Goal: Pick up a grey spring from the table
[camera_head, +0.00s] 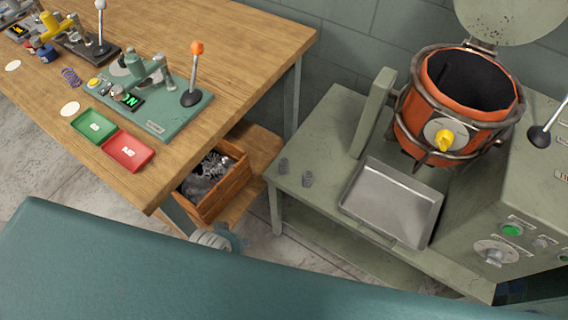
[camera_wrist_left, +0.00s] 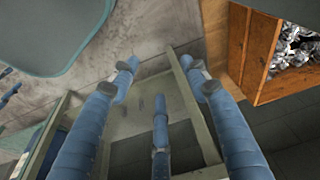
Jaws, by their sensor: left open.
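Two small grey springs stand apart on the grey-green metal table, one (camera_head: 283,166) near its left edge and the other (camera_head: 307,178) just right of it.
A metal tray (camera_head: 392,203) and an orange pot (camera_head: 455,100) stand right of the springs. A wooden crate (camera_head: 222,197) of metal scrap sits under the wooden bench (camera_head: 262,38). The bench holds a purple spring (camera_head: 70,77), a green tray (camera_head: 95,126) and a red tray (camera_head: 127,151).

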